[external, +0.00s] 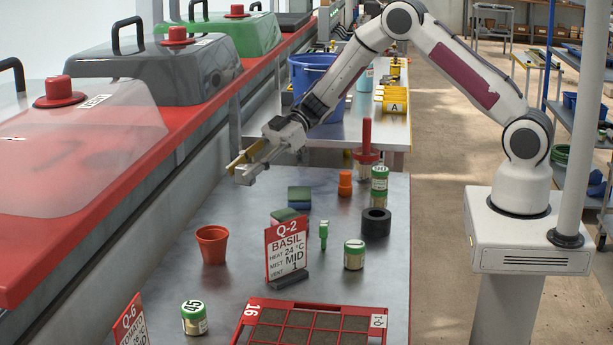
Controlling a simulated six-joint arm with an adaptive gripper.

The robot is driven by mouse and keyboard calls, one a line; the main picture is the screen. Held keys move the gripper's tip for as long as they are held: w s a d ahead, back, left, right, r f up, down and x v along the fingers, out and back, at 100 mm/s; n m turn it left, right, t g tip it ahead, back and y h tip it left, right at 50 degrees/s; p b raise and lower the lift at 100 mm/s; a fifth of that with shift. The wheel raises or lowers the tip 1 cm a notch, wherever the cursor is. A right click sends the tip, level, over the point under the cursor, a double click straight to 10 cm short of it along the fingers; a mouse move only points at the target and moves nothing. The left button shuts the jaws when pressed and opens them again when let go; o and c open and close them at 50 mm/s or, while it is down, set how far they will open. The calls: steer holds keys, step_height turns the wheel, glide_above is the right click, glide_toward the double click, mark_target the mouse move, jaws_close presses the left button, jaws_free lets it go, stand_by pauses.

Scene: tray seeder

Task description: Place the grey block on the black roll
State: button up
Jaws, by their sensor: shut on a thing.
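The black roll (376,224) stands on the metal table at the right, a short dark cylinder with a hole in its top. My gripper (243,168) is raised above the far left part of the table, left of the roll and well apart from it. It is shut on a small grey piece at its fingertips, which looks like the grey block (245,175). The fingers partly hide it, and its outline is hard to separate from them.
Green-lidded jars (354,256), an orange pot (212,244), green-blue blocks (299,197) and the Q-2 sign (286,250) stand on the table (245,285). A red-framed tray (315,310) lies in front. An orange piece (345,184) and a jar (379,185) stand behind the roll.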

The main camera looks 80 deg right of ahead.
steer(key=s+d+m+t+h, duration=0.2)
steer(key=s+d+m, duration=0.1)
steer(key=s+d, duration=1.25)
steer(key=s+a, duration=0.4)
steer(key=s, duration=0.4)
steer(key=s+a+r+n, duration=0.1)
steer(key=s+a, duration=0.2)
steer(key=s, duration=0.4)
steer(key=shift+s+a+g+y, duration=0.3)
steer(key=shift+s+a, duration=0.05)
steer(key=shift+s, duration=0.05)
glide_above(377, 213)
steer(key=shift+a+f, duration=0.1)
steer(key=shift+f, duration=2.8)
steer(key=shift+f, duration=0.1)
steer(key=shift+f, duration=2)
